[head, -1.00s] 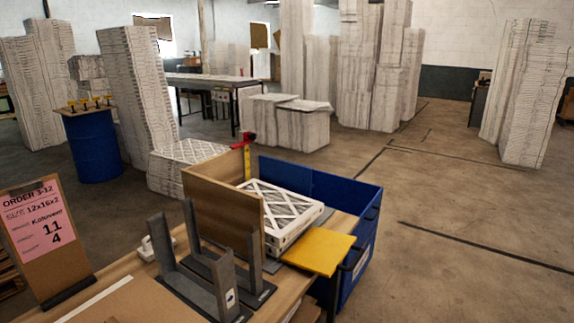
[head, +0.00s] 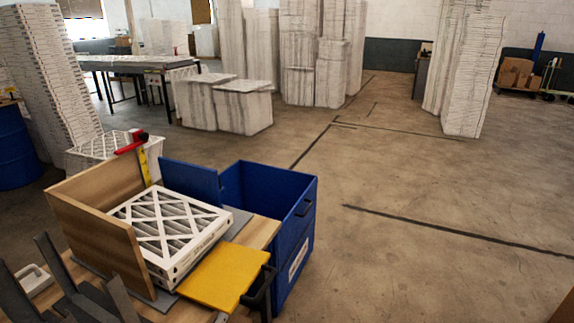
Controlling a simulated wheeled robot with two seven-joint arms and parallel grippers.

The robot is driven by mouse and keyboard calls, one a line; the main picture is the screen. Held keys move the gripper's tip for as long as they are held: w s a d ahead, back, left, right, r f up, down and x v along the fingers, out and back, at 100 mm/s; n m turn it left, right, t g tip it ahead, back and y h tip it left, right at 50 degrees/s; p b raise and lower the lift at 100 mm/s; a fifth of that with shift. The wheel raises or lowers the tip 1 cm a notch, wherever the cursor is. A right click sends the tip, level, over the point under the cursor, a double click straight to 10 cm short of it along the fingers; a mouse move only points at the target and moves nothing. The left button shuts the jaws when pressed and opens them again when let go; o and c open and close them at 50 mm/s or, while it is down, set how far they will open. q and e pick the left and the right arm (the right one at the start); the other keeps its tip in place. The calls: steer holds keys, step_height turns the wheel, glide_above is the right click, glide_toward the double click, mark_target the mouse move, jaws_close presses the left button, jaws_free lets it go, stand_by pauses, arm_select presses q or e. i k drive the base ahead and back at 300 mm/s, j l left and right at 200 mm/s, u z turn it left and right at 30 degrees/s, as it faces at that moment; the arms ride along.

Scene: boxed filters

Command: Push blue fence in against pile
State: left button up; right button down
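The blue fence (head: 190,180) is a flat upright panel at the back of the wooden fixture on the table. The pile (head: 168,228) is a low stack of white-framed pleated filters in front of the fence. Wooden walls (head: 95,240) stand upright along the pile's left side. A yellow plate (head: 226,277) lies at the pile's front right. Neither of my grippers is in view.
An open blue bin (head: 298,235) stands right of the fixture. A yellow ruler with a red slider (head: 132,145) rises behind the wooden wall. Grey upright brackets (head: 60,285) and a white handled item (head: 33,281) are at lower left. The floor at right is mostly clear.

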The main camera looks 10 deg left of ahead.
mark_target(203, 184)
steer(key=i+l+z, duration=0.2)
steer(key=i, duration=0.35)
steer(key=i+l+z, duration=0.2)
steer(key=i, duration=0.35)
steer(key=i+u, duration=0.5)
steer(key=i+l+u, duration=0.1)
steer(key=i+u, duration=0.5)
steer(key=u, duration=0.3)
steer(key=i+u, duration=0.15)
steer(key=u, duration=0.25)
steer(key=i+l+u, duration=0.15)
steer(key=u, duration=0.3)
steer(key=i+l+u, duration=0.15)
steer(key=u, duration=0.3)
steer(key=i+l+u, duration=0.2)
steer(key=u, duration=0.15)
